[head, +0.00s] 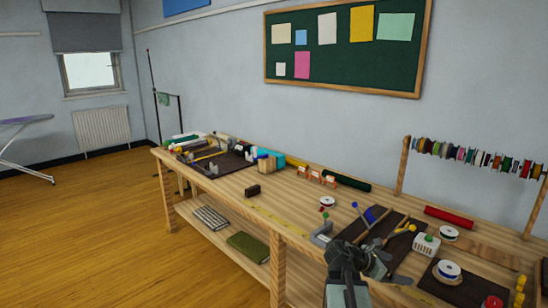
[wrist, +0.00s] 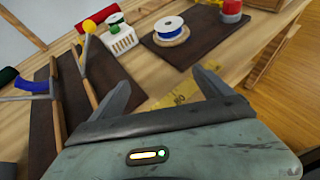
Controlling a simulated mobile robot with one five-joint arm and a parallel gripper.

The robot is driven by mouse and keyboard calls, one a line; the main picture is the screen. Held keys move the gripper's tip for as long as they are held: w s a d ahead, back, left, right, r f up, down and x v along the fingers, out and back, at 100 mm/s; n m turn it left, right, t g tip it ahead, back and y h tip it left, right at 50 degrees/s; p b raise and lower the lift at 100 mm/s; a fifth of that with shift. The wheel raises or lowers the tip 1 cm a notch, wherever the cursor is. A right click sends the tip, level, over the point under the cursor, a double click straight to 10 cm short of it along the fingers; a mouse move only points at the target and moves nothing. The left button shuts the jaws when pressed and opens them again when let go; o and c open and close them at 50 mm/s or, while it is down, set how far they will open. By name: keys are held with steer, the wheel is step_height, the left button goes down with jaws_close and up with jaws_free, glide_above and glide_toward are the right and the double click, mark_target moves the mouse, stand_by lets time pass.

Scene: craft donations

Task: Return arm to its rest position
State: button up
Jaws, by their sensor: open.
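My gripper (head: 381,262) is at the bottom of the head view, low over the front of the long wooden table (head: 232,187), near the dark brown mat (head: 356,231). In the wrist view my gripper (wrist: 162,78) has its two grey fingers spread wide apart with nothing between them. A yellow measuring tape (wrist: 172,97) lies on the wood below the fingers. My arm enters from the bottom edge of the head view, and most of it is out of frame.
A thread rack (head: 470,155) stands at the back right. The table middle left of the gripper is mostly clear; open floor (head: 100,220) lies left.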

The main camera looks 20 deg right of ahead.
steer(key=w+a+f+m+t+y, duration=0.1)
steer(key=w+a+f+y, duration=0.2)
steer(key=a, duration=0.5)
steer(key=w+a+f+t, duration=0.1)
steer(key=w+a+f, duration=0.1)
steer(key=w+a, duration=0.45)
steer(key=w+a+f+m+t+y, duration=0.1)
steer(key=w+a+f+t+y, duration=0.15)
steer(key=a, duration=0.75)
steer(key=s+a+f+m+g+y, duration=0.1)
steer(key=a+f+m+y, duration=0.2)
steer(key=a+m, duration=0.65)
steer(key=s+a+f+m+g+y, duration=0.25)
steer(key=a+m+y, duration=0.2)
steer(key=a, duration=0.95)
step_height(320, 180, up, 12)
steer(key=t+p, duration=0.1)
steer(key=p, duration=1.1)
steer(key=shift+w+a+r+h+p, duration=0.15)
steer(key=shift+w+r+h+p, duration=0.1)
steer(key=shift+w+h+p, duration=0.1)
